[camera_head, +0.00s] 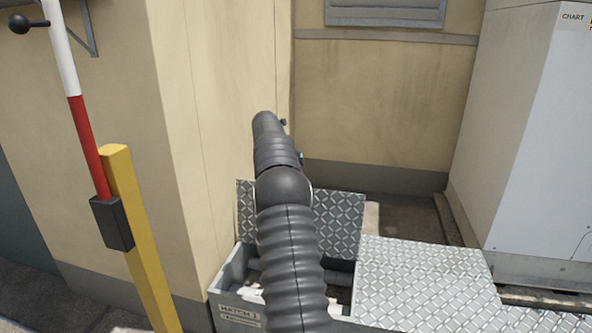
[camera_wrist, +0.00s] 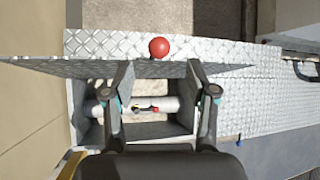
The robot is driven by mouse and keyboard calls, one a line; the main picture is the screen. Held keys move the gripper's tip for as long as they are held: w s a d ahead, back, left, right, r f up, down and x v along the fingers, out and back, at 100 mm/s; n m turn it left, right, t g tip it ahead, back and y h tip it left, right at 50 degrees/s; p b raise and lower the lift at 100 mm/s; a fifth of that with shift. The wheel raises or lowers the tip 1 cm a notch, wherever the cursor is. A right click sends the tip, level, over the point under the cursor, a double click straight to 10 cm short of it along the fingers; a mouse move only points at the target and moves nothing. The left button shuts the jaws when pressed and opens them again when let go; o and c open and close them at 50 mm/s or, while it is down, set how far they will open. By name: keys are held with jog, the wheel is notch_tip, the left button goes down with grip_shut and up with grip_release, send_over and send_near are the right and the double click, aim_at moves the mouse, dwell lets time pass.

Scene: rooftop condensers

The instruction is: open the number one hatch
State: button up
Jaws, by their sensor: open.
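The hatch labelled HATCH 1 (camera_head: 240,312) is a metal box at the foot of the wall. Its diamond-plate lid (camera_head: 338,222) stands raised at the back, roughly upright, and the box is open. The lid shows nearly edge-on in the wrist view (camera_wrist: 50,67). A red ball knob (camera_wrist: 159,47) shows at the lid. My gripper (camera_wrist: 159,66) is open above the box, its fingertips on either side of the knob in the picture. I cannot tell whether they touch the lid. My arm hides the gripper in the head view.
A diamond-plate walkway (camera_head: 425,285) adjoins on the right. A yellow post (camera_head: 140,235) with a red-and-white pole (camera_head: 85,135) stands left. A large white unit (camera_head: 540,150) stands right.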

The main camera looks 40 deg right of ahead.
jog(key=v, duration=0.3)
jog(key=shift+s+a+r, duration=0.1)
jog(key=shift+a+r, duration=0.15)
jog(key=shift+r, duration=0.05)
dwell(0.4)
